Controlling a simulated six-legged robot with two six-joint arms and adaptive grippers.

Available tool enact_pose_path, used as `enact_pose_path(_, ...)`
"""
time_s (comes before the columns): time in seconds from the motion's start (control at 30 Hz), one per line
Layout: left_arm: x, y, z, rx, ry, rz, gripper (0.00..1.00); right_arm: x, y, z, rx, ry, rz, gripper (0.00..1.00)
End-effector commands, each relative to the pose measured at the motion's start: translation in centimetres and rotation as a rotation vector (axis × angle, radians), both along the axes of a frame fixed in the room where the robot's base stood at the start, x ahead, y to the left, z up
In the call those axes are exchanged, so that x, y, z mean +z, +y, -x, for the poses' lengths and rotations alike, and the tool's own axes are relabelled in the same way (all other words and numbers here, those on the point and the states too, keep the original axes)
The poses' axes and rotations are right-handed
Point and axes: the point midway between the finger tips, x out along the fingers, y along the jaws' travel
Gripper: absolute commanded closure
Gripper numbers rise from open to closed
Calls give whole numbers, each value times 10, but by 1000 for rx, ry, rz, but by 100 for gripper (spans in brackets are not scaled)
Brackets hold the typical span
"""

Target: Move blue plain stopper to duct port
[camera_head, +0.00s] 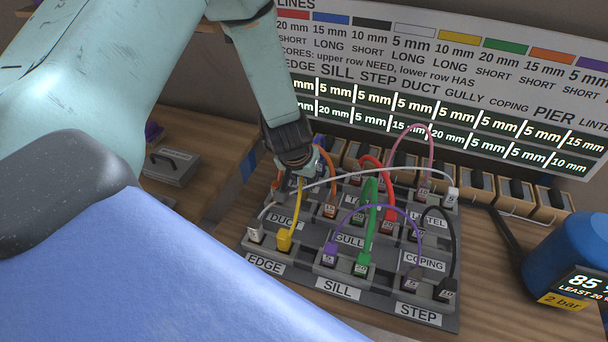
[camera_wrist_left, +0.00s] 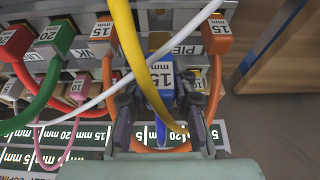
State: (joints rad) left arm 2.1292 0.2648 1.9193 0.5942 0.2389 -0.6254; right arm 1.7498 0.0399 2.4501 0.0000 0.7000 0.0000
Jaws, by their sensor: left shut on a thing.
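My left gripper (camera_head: 300,162) is over the back left of the grey port panel (camera_head: 315,273). In the left wrist view its fingers (camera_wrist_left: 158,108) are shut on a blue stopper (camera_wrist_left: 161,80) labelled 15 mm, with a yellow cable crossing close in front. In the head view the gripper and cables hide the stopper. The DUCT label (camera_head: 283,220) is at the panel's left, just in front of the gripper; I cannot make out the duct port itself. My right gripper is not in view.
Yellow (camera_head: 284,238), white, green (camera_head: 366,245), purple, red, orange and black cables arch over the panel. A sign board (camera_head: 440,75) stands behind. A blue drum (camera_head: 575,255) with a display is at the right. A grey block (camera_head: 172,165) lies at the left.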

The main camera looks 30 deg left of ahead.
Motion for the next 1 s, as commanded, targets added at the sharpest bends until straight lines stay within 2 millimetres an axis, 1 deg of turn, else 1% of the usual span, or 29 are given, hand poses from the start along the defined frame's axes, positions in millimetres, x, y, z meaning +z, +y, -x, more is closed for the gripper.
enact_pose_path(0.03,-9,0,0,0,0,0,100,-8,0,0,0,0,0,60)
enact_pose_path(0.1,-14,0,-1,1,0,0,100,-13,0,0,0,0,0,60)
enact_pose_path(0.33,-29,0,-2,-1,-1,-1,100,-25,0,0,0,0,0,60)
enact_pose_path(1.0,-29,0,-1,0,-1,0,100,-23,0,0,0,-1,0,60)
